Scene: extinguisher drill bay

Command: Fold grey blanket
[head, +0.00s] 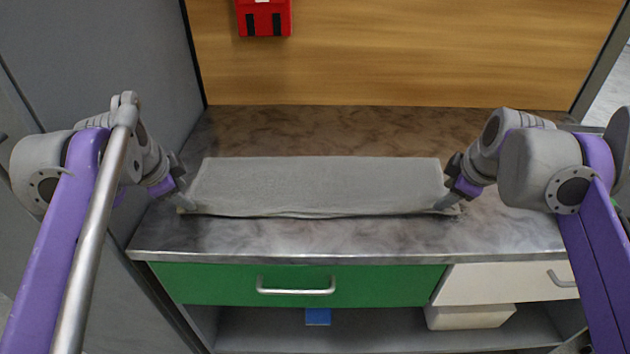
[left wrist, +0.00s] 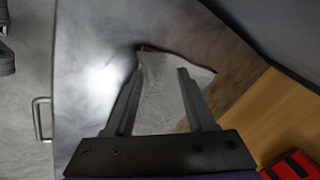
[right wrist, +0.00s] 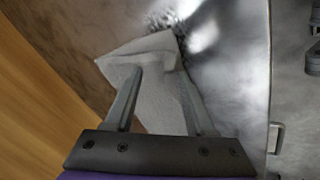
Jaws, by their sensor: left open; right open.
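The grey blanket (head: 315,185) lies on the counter as a long, narrow folded strip, with layered edges along its front side. My left gripper (head: 183,205) is at the blanket's front left corner. In the left wrist view the open fingers (left wrist: 160,72) stand either side of the blanket's end (left wrist: 165,100). My right gripper (head: 447,203) is at the front right corner. In the right wrist view its open fingers (right wrist: 165,75) straddle the blanket's end (right wrist: 155,95), where a corner flap shows. Whether the fingers touch the cloth is hard to tell.
The marbled counter (head: 350,238) is clear in front of and behind the blanket. A wooden panel (head: 420,50) with a red box (head: 264,18) stands behind. Below are a green drawer (head: 210,283), a white drawer (head: 500,284) and a shelf with a blue item (head: 318,316) and a white bin (head: 470,317).

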